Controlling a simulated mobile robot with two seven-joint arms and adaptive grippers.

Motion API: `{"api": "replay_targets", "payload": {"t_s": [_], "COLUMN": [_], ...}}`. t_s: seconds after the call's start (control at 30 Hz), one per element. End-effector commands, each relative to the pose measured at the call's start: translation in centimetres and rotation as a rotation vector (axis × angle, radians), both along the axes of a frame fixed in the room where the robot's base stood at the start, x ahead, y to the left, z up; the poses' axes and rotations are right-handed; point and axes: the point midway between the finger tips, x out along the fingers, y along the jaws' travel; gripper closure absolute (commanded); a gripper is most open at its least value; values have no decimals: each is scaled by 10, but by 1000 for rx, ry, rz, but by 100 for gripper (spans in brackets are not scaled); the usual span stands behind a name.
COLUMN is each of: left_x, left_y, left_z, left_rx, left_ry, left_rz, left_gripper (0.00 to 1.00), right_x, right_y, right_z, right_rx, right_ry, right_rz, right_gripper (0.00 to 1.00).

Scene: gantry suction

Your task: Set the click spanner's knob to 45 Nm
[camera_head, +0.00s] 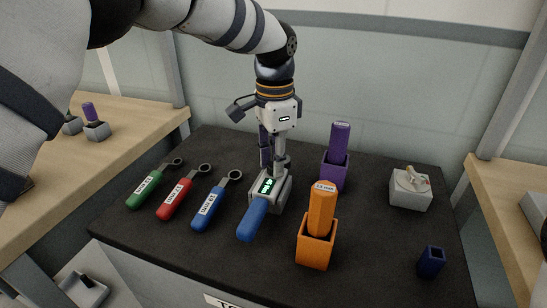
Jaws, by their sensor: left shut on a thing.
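The click spanner (252,219) lies on the dark mat near its middle, its blue handle toward me. A grey block with a lit green display (268,186) sits at its far end; the digits are too small to read. My left gripper (272,163) points down behind the display and is shut at the far end of this spanner, on what seems to be its knob. The fingertips and the knob are partly hidden by the block. My right gripper is not in view.
Green (148,187), red (178,196) and blue (211,206) ring spanners lie to the left. An orange holder (315,251) and a purple holder (333,177) with upright tools stand to the right. A white box (410,192) and a small navy holder (431,262) are farther right.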

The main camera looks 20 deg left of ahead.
Motion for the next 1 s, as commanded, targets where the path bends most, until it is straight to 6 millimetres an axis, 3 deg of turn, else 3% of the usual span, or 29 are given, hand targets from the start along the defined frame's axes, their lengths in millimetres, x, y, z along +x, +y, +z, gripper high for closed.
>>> {"api": "replay_targets", "payload": {"t_s": [0.5,1.0], "left_x": [0,0], "left_y": [0,0], "left_z": [0,-1], "left_rx": [-2,-3], "left_ry": [-1,2], "left_rz": [371,472], "left_gripper": [100,100], "right_x": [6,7], "right_y": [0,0], "right_z": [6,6], "right_rx": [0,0], "right_ry": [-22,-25], "right_rz": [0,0], "right_gripper": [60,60]}}
